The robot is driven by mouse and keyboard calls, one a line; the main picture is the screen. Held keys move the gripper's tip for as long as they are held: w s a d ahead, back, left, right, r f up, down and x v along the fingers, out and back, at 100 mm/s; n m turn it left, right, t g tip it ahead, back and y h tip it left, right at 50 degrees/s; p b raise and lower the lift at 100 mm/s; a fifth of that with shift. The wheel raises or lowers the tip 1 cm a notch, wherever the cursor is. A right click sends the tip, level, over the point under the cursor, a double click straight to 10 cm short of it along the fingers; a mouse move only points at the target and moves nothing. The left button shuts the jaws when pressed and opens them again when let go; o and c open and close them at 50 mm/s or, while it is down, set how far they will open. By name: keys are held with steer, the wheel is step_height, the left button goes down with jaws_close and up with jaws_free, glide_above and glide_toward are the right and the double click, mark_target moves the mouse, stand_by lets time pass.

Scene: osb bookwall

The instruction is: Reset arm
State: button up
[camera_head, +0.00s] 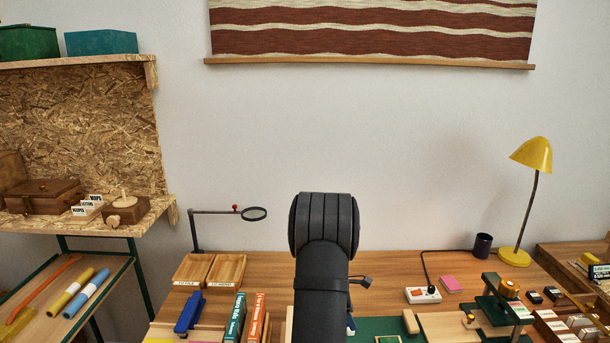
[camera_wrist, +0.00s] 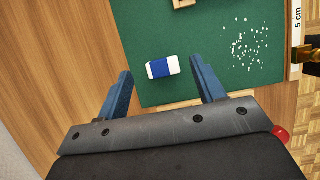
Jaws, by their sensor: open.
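My gripper (camera_wrist: 163,92) shows in the wrist view with its two blue fingers spread wide apart. It is open, and nothing is held between the fingers. A blue and white eraser (camera_wrist: 162,67) lies on the green mat (camera_wrist: 180,30), ahead of the gap between the fingertips and apart from them. In the head view my dark arm rises in the middle of the picture over the wooden desk (camera_head: 270,275). The fingers are mostly hidden behind the arm there.
White crumbs (camera_wrist: 249,45) lie on the mat. Two wooden trays (camera_head: 226,270), a blue stapler (camera_head: 189,313) and upright books (camera_head: 236,318) stand left of my arm. A magnifier (camera_head: 254,213) stands behind. A power strip (camera_head: 423,295) and yellow lamp (camera_head: 532,155) are at right.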

step_height(320, 180, down, 3)
steer(key=shift+a+f, duration=0.15)
steer(key=shift+f, duration=0.05)
steer(key=v, duration=1.2)
steer(key=x, duration=1.2)
steer(key=shift+d+f, duration=0.2)
steer(key=shift+f, duration=0.1)
step_height(320, 180, up, 5)
steer(key=shift+f, duration=0.15)
steer(key=s+d+r, duration=0.7)
steer(key=s+d, duration=0.1)
steer(key=d, duration=0.1)
steer(key=shift+s+d+f+m+g+y, duration=0.2)
steer(key=shift+d+f+m+g, duration=0.35)
steer(key=shift+f+m, duration=0.6)
steer(key=shift+s+d+f+m+g+y, duration=0.15)
steer(key=shift+s+d+f+m+g, duration=0.15)
steer(key=shift+d+f+m, duration=0.65)
steer(key=shift+s+d+f+m+g+y, duration=0.2)
steer(key=shift+d+f+m+g, duration=0.25)
steer(key=shift+f+m, duration=0.85)
steer(key=shift+r, duration=0.15)
